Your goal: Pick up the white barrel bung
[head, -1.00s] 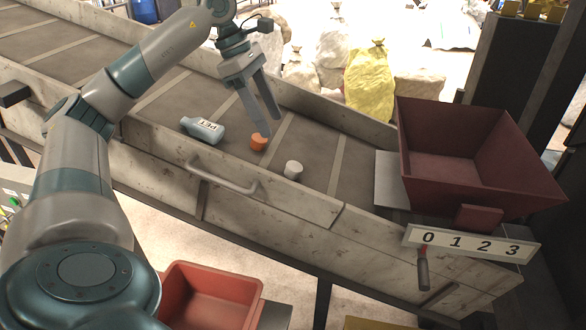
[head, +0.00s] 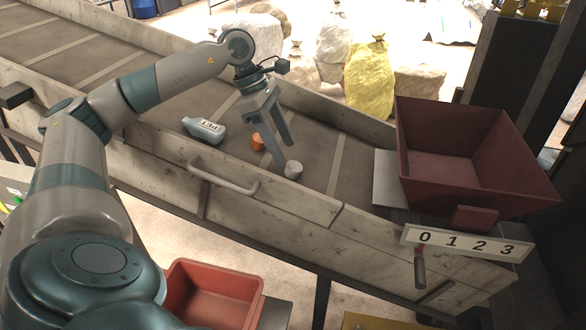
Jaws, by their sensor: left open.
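The white barrel bung (head: 293,170) lies on the dark conveyor belt (head: 318,150), near the belt's front side wall. My left gripper (head: 283,158) is open and points down over the belt. Its fingertips are close to the bung, at its upper left in the head view. I cannot tell whether a finger touches it. My right gripper does not show.
A pale blue PET bottle (head: 204,130) lies on the belt to the left. A dark red hopper (head: 470,160) stands at the right, with a 0-1-2-3 scale plate (head: 466,243) below. The front side wall carries a handle (head: 222,178). A red bin (head: 212,295) stands below.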

